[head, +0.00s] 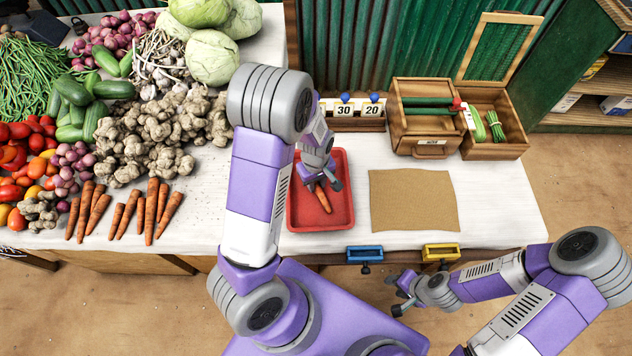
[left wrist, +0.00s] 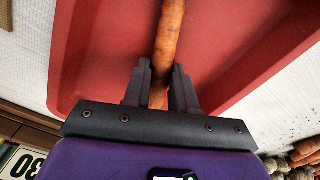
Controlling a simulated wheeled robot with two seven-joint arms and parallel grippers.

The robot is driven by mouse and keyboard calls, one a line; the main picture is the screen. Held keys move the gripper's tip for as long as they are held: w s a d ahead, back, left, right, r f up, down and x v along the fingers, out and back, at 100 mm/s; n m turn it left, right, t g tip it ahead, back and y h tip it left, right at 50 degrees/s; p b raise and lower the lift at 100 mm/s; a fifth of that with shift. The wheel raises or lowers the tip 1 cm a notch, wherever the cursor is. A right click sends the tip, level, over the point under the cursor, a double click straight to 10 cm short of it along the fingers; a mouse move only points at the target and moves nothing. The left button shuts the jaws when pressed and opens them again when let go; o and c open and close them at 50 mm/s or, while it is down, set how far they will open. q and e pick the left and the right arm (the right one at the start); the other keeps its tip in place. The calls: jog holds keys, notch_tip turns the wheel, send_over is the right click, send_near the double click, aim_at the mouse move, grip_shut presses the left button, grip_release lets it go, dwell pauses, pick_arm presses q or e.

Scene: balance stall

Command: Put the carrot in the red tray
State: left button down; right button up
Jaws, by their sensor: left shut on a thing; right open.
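The orange carrot (head: 323,199) is in my left gripper (head: 323,184), over the red tray (head: 340,218). In the left wrist view the carrot (left wrist: 170,40) runs between the two fingers of the left gripper (left wrist: 160,85), which are shut on it. The red tray (left wrist: 95,55) fills most of that view behind the carrot. I cannot tell whether the carrot touches the tray floor. My right gripper (head: 402,287) is open and empty, in front of the table's front edge and below the blue and yellow clips.
More carrots (head: 130,213) lie at the left among piled vegetables. A brown mat (head: 413,201) lies right of the tray. Behind are number cards (head: 357,108) and a wooden box (head: 430,128). Blue (head: 364,254) and yellow (head: 440,252) clips sit on the front edge.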

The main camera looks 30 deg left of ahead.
aim_at(316, 184)
pick_arm(q)
jog(key=shift+f, duration=0.2)
jog(key=c, duration=0.9)
grip_release()
jog(key=shift+r, duration=0.1)
notch_tip(316, 184, up, 12)
jog(key=p, duration=0.4)
jog(key=shift+r+p, duration=0.15)
jog(key=shift+p, duration=0.25)
